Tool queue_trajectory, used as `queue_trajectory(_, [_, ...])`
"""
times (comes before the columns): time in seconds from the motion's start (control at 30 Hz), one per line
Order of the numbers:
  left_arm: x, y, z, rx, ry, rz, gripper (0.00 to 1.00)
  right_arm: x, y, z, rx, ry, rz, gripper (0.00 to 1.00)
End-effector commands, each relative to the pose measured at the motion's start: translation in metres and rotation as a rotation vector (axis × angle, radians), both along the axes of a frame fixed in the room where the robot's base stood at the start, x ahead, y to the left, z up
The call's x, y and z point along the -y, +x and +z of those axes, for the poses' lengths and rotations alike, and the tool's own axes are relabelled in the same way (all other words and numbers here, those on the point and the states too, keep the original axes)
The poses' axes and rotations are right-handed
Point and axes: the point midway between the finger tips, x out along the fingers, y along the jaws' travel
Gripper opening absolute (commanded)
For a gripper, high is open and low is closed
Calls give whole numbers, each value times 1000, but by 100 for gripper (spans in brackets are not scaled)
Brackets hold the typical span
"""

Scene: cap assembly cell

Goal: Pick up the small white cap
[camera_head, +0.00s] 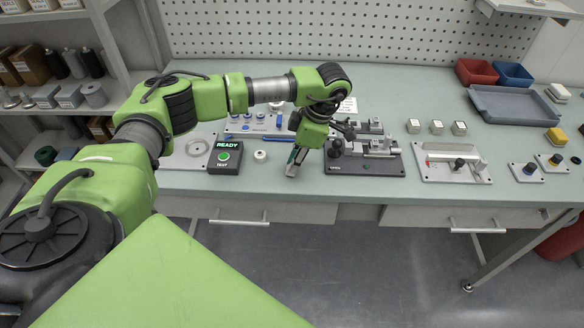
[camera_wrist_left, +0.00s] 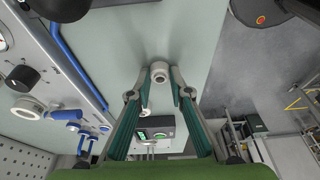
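The small white cap (camera_head: 260,155) sits on the light green bench top, just right of the black test box. My right gripper is in neither view.
The black test box (camera_head: 224,156) reads READY above a green button. A dark fixture plate (camera_head: 365,165) stands close right of my gripper. Blue-handled parts (camera_head: 246,137) lie behind the cap. The bench's front edge is close below.

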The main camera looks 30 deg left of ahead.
Motion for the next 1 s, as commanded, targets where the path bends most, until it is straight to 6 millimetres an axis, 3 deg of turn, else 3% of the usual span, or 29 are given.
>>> queue_trajectory(0.37, [0,0,1,0,0,0,13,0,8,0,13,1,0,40])
queue_trajectory(0.57, [0,1,11,3,-1,0,13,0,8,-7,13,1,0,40])
queue_trajectory(0.7, [0,2,30,6,-1,0,13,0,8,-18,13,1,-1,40])
queue_trajectory(1.0, [41,-39,96,7,1,-8,13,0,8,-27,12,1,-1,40])
